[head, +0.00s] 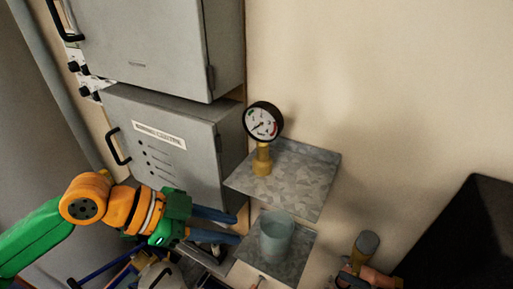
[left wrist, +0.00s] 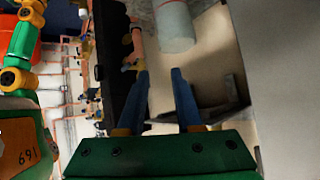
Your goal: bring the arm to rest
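My left gripper (head: 238,229) reaches in from the left in the head view, in front of the grey cabinets. Its two blue fingers are apart, with nothing between them. In the left wrist view the fingers (left wrist: 160,72) also stand apart and empty. A pale blue-grey cup (head: 277,236) stands on the lower metal shelf, to the right of the fingertips and apart from them in the head view. It also shows beyond the fingertips in the left wrist view (left wrist: 173,26). My right gripper is not in view.
A pressure gauge (head: 263,122) on a brass stem stands on the upper metal shelf (head: 305,184). Two grey cabinets (head: 165,140) with black handles are on the left. A copper-coloured fitting (head: 372,277) and a dark panel (head: 465,240) are at lower right. The upper right wall is bare.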

